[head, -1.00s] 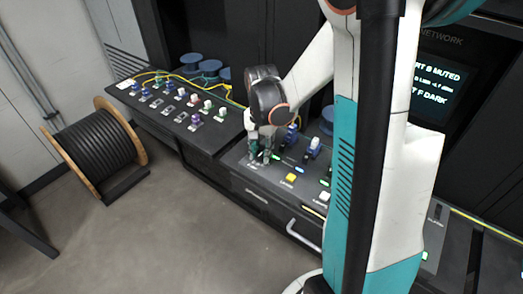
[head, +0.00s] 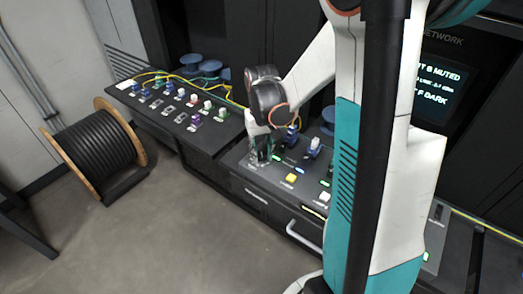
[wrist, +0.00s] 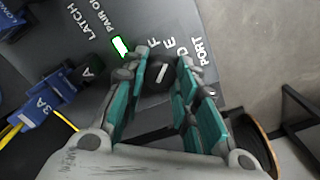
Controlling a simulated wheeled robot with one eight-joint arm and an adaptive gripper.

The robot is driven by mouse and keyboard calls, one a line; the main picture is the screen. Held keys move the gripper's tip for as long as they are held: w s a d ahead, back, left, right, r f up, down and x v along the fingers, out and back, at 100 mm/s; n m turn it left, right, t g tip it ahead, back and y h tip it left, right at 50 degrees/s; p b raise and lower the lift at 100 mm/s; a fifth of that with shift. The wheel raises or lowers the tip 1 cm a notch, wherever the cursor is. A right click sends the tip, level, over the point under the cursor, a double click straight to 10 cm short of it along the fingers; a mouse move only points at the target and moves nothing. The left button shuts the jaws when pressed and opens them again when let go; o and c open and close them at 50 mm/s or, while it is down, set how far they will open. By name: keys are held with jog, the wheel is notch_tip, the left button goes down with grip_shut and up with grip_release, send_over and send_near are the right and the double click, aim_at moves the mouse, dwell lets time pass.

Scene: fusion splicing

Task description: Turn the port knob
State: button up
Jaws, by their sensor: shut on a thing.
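The port knob (wrist: 158,77) is a round black knob with a white pointer line on the dark panel. In the wrist view it sits between the teal fingers of my gripper (wrist: 163,66), which are shut on its sides. The pointer line points roughly toward the letter E. The letters F, E and D and the PORT label (wrist: 200,51) show just beyond the fingertips; other markings are hidden. In the head view my gripper (head: 261,157) points down at the left end of the console, and the knob cannot be made out there.
A lit green-white indicator (wrist: 121,46) and a blue connector marked 3A (wrist: 43,117) with a yellow cable are near the gripper. A yellow button (head: 291,178) is to its right on the console. A cable reel (head: 97,150) stands on the floor at left.

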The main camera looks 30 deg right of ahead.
aim_at(261, 154)
dwell(0.3)
jog(key=o, duration=1.1)
notch_tip(261, 154, up, 12)
dwell(0.6)
